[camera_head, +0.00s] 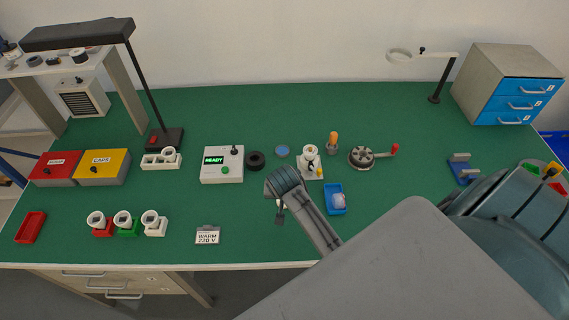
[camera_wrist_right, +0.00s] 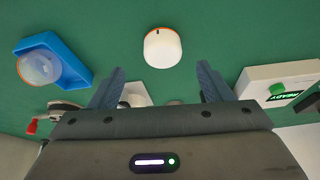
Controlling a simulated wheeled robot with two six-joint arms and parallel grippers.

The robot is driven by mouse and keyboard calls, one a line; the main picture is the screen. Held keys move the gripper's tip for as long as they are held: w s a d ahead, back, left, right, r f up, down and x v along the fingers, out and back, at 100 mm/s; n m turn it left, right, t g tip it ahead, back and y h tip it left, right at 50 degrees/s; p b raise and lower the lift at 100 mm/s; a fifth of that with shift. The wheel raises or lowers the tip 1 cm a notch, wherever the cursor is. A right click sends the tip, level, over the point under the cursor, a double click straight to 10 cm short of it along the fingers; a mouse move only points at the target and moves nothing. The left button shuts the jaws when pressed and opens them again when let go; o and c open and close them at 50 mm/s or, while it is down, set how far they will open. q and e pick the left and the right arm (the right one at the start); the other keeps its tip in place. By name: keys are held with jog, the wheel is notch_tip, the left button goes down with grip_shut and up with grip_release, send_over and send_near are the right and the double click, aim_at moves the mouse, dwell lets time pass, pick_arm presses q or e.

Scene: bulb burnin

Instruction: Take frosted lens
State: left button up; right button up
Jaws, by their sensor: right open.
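A white, round piece with an orange rim (camera_wrist_right: 163,49) stands on the green mat in the right wrist view; it looks like the frosted lens, though I cannot be sure. In the head view my right arm hides it. My right gripper (camera_wrist_right: 160,69) is open, its fingers apart on either side of the line to this piece, with nothing held. It also shows in the head view (camera_head: 280,211), low over the mat, left of the blue tray. A translucent dome (camera_head: 339,199) lies in the blue tray (camera_head: 328,211). My left gripper is out of view.
The READY box (camera_head: 222,176) stands left of my gripper in the head view. A black ring (camera_head: 255,160), a white socket stand (camera_head: 309,165) and a red-handled crank (camera_head: 362,157) are behind it. A WARM 220 V sign (camera_head: 207,236) stands in front.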

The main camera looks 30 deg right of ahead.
jog(key=shift+w+f, duration=0.25)
jog(key=shift+f, duration=0.05)
jog(key=p+x, duration=0.2)
jog(key=x, duration=0.1)
jog(key=shift+f, duration=0.45)
jog(key=shift+w+d+f, duration=0.1)
jog(key=shift+f, duration=0.25)
jog(key=shift+w+f, duration=0.15)
jog(key=shift+f, duration=0.2)
jog(key=c, duration=0.8)
jog(key=shift+c, duration=1.1)
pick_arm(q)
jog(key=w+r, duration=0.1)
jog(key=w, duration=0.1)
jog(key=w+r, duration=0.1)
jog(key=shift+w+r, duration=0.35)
pick_arm(e)
jog(key=shift+r, duration=0.1)
